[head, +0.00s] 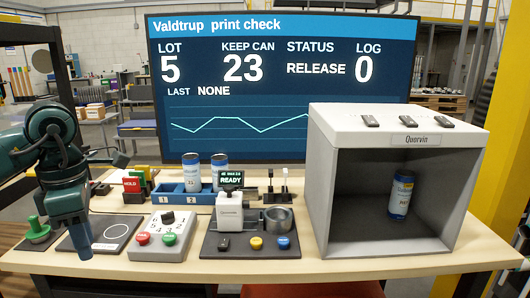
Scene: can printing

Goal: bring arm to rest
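My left arm comes in from the left, dark teal, and bends down over the table's left end. Its gripper (82,245) points straight down above the dark pad with a white circle. The fingers overlap in this view, so I cannot tell whether they are open or shut; no object shows in them. The gripper hides part of the pad. My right arm and gripper are not in view.
A green-knobbed stand (37,231) is left of the gripper. The button box (165,235) and printer (229,212) are right of it. Two cans stand in a blue rack (171,195). A grey booth (458,170) holds one can (400,195). The screen (285,85) reads RELEASE.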

